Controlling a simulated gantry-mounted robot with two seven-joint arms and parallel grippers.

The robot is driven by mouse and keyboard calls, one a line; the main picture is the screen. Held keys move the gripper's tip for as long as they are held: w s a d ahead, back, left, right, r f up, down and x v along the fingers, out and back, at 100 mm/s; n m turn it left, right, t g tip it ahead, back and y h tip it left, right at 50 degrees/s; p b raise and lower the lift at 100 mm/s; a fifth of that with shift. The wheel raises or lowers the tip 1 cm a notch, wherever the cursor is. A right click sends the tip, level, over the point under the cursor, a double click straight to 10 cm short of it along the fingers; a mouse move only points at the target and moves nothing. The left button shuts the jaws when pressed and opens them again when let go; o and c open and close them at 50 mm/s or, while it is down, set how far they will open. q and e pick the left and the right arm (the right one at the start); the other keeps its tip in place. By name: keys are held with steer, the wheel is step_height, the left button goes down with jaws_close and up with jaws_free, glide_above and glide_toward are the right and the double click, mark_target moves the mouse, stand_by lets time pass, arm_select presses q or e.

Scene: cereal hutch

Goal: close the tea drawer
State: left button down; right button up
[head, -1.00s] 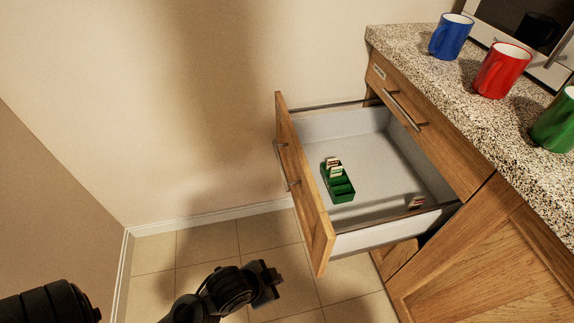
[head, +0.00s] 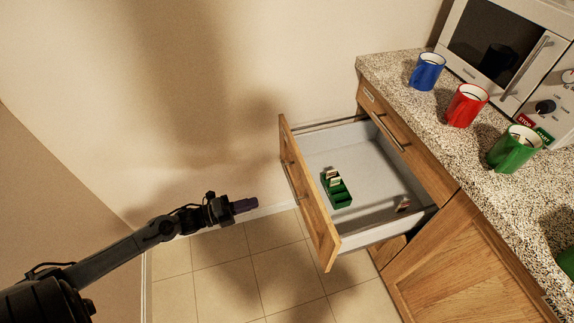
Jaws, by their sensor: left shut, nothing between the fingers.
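The tea drawer (head: 306,191) is pulled well out of the wooden cabinet, below another drawer that is shut. Its wooden front has a metal bar handle (head: 290,180). Inside is a green tea box (head: 341,194) with a few tea bags in it, and a separate tea packet (head: 403,204) lies near the drawer's right side. My left gripper (head: 252,205) is shut and empty, to the left of the drawer front and apart from it, pointing toward it. My right gripper is not in view.
The speckled countertop (head: 388,72) above holds a blue mug (head: 427,73), a red mug (head: 465,106), a green mug (head: 513,150) and a microwave (head: 510,50). The shut upper drawer (head: 410,150) has a bar handle. Tiled floor (head: 225,285) is clear left of the drawer.

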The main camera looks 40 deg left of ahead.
arm_select(q)
step_height(320, 180, up, 3)
steer(key=a, duration=0.2)
steer(key=b, duration=0.3)
glide_toward(303, 177)
steer(key=shift+m, duration=0.4)
steer(key=x, duration=0.5)
steer(key=shift+d+r, duration=0.1)
steer(key=shift+r, duration=0.05)
steer(key=shift+b+x, duration=0.35)
steer(key=shift+x, duration=0.45)
steer(key=shift+w+r, duration=0.1)
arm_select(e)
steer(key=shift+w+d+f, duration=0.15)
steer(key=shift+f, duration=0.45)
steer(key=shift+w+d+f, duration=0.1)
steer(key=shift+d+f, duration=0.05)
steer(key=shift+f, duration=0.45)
